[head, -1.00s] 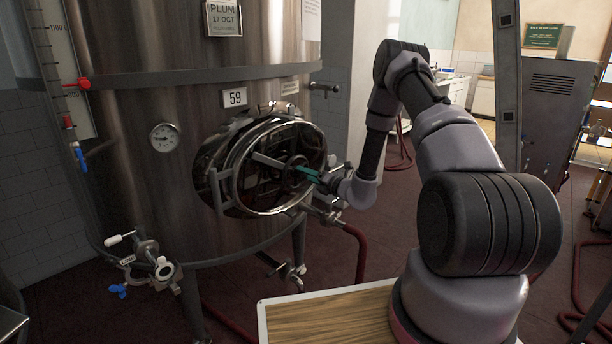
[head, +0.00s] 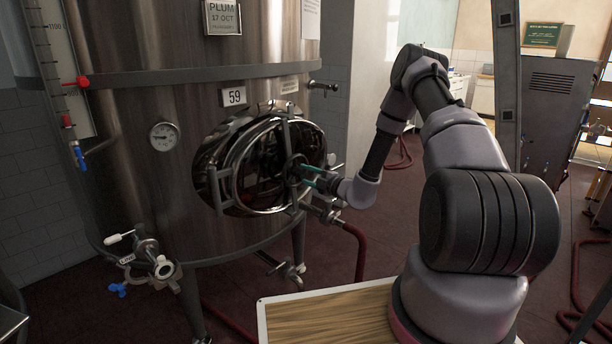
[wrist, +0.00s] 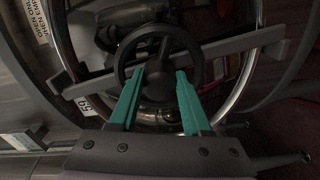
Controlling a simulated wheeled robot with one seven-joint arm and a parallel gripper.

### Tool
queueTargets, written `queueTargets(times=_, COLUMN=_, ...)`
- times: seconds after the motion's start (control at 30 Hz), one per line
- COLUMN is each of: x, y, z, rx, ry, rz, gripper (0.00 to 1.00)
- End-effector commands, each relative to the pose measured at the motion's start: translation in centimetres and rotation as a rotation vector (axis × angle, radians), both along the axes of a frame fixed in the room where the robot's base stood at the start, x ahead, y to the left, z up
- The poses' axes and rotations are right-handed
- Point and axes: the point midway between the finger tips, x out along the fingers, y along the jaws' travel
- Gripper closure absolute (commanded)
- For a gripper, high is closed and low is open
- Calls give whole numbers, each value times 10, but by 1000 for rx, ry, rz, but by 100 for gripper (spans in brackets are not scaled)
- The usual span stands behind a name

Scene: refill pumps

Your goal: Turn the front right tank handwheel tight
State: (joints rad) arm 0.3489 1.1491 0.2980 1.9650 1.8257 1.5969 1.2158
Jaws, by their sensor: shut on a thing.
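The front right tank is the large steel tank (head: 130,190) with the number plate 59 (head: 234,97). Its round door (head: 215,165) has a steel rim, and a crossbar (head: 286,135) stands close to upright across it. The dark handwheel (wrist: 158,84) sits at the middle of the bar, and in the head view (head: 295,168) it is small and partly hidden. My gripper (wrist: 160,74) has its two teal fingers at the wheel, one on each side of the hub, shut on it. The gripper also shows in the head view (head: 306,175).
A valve (head: 150,262) juts out at the tank's lower left, and other valves (head: 322,210) sit below the door. A red hose (head: 360,250) hangs down to the floor. A grey cabinet (head: 555,120) stands at the right. The dark red floor between is open.

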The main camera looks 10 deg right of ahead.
Motion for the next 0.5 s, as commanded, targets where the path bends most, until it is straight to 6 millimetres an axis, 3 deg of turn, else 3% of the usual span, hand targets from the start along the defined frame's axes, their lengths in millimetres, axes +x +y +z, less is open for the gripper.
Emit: queueTargets(times=0.5, x=0, y=-1, z=-2, rx=114, ry=85, rz=-3, gripper=100)
